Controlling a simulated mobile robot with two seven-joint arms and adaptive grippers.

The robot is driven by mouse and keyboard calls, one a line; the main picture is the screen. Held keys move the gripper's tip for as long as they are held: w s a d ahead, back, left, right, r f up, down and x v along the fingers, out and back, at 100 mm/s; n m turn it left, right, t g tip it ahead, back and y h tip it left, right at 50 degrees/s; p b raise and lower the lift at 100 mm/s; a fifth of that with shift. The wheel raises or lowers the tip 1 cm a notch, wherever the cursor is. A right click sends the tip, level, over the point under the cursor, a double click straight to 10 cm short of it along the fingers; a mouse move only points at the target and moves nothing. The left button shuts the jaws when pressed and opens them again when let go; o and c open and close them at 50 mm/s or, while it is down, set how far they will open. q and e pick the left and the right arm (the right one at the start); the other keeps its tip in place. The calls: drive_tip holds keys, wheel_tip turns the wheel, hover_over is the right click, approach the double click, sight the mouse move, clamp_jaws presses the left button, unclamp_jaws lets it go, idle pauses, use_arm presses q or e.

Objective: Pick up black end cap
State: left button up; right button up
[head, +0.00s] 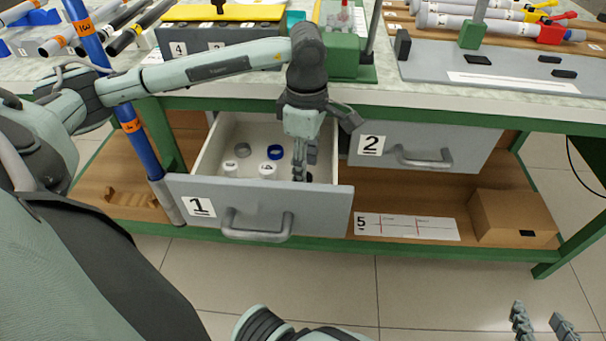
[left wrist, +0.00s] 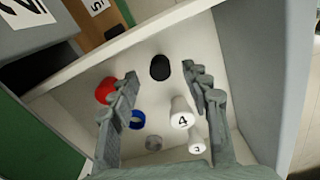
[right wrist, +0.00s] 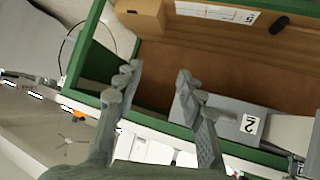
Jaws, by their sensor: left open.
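The black end cap (left wrist: 160,67) lies on the white floor of open drawer 1 (head: 180,187). In the left wrist view it shows just beyond and between my left fingertips. In the head view my left gripper (head: 303,172) points down into the right part of the drawer and mostly hides the cap. The left fingers are open, with nothing between them. My right gripper (head: 540,318) is at the lower right of the head view, away from the drawer; its fingers are apart and empty in the right wrist view (right wrist: 158,75).
The drawer also holds a red cap (left wrist: 105,91), a blue ring (head: 275,152), a grey ring (head: 242,150) and white numbered caps (head: 267,170). Drawer walls stand close around the left gripper. Drawer 2 (head: 425,145) is shut. A brown box (head: 512,215) sits on the lower shelf.

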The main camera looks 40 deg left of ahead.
use_arm(q)
wheel_tip(320, 180, down, 2)
drive_tip(key=shift+f+b, duration=0.1)
drive_tip(key=shift+b, duration=0.3)
use_arm(e)
drive_tip(key=w+a+r+t+y, duration=0.1)
drive_tip(key=w+a+r+t, duration=0.1)
drive_tip(key=a+r, duration=0.2)
drive_tip(key=shift+w+a+r+t+y, duration=0.15)
drive_tip(key=shift+w+r+t+y, duration=0.15)
drive_tip(key=shift+w, duration=0.1)
use_arm(q)
drive_tip(key=c, duration=0.8)
